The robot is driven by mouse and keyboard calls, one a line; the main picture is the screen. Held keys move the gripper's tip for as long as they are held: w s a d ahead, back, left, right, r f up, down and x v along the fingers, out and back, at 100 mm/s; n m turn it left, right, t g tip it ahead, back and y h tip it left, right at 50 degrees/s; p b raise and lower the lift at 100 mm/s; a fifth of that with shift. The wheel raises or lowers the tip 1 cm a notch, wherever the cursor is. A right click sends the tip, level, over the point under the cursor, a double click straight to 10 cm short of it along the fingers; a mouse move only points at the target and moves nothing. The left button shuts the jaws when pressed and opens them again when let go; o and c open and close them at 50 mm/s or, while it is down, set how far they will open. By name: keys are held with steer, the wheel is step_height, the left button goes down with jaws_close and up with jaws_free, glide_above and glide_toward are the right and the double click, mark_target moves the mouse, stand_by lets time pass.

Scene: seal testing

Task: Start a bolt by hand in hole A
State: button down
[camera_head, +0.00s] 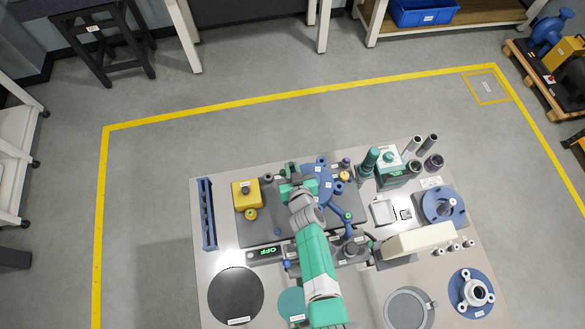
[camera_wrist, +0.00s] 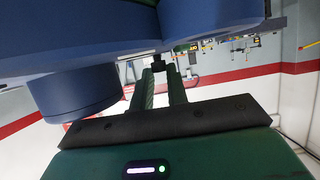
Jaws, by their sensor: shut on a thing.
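My gripper (camera_head: 291,183) is at the left side of the blue flanged part (camera_head: 323,172) on the dark plate. In the wrist view my gripper (camera_wrist: 162,72) has its two dark fingers close together around a small dark bolt (camera_wrist: 158,65) at the tips; its details are too small to tell. The underside of the blue part (camera_wrist: 110,28) fills the top of the wrist view, above and close to the fingers. A round blue boss (camera_wrist: 75,92) hangs at the left. Hole A and its label cannot be made out, nor whether the bolt is in a hole.
A yellow box with a button (camera_head: 246,194) stands left of my gripper. A blue rack (camera_head: 207,214) is at the table's left edge. A teal-and-white unit (camera_head: 392,168) and dark cylinders stand at the back right. A black disc (camera_head: 236,295) lies front left.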

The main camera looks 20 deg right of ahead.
steer(key=shift+f, duration=0.2)
steer(key=shift+a+f+b, duration=0.1)
steer(key=shift+a+b, duration=0.05)
steer(key=shift+b, duration=0.75)
steer(key=shift+w+m+g+h+b, duration=0.1)
steer(key=shift+m+g+h+b, duration=0.4)
steer(key=shift+b, duration=1.5)
steer(key=shift+a+m+h+b, duration=0.2)
steer(key=shift+m+h+b, duration=0.3)
steer(key=shift+b, duration=1.65)
steer(key=shift+m+h+b, duration=0.3)
steer(key=shift+h+b, duration=0.1)
steer(key=shift+b, duration=1.35)
steer(key=shift+r+m+g+h+b, duration=0.2)
steer(key=shift+m+g+h+b, duration=0.4)
steer(key=shift+b, duration=1.55)
steer(key=shift+r, duration=0.15)
step_height(320, 180, up, 7)
steer(key=p, duration=0.5)
steer(key=shift+f, duration=0.2)
